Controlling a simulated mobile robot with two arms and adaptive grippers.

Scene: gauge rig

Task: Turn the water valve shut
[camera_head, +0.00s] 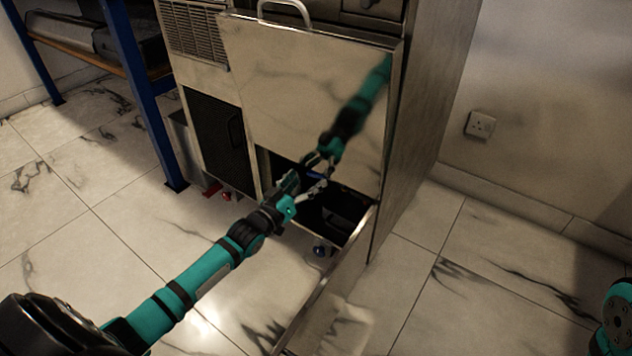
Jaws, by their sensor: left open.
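My left gripper (312,187) is open in front of the dark lower opening (340,212) of the metal cabinet. A small blue bar-like part (315,175), possibly the water valve's handle, shows inside the opening close to the fingertips. I cannot tell whether they touch, and the fingers partly hide it. My right gripper is out of view.
The shiny cabinet panel (300,90) above mirrors my left arm. A narrow open door (325,282) extends forward from the opening's right side. A blue-framed rack (145,100) stands at left. A wall socket (480,125) is at right. The marble floor is clear on both sides.

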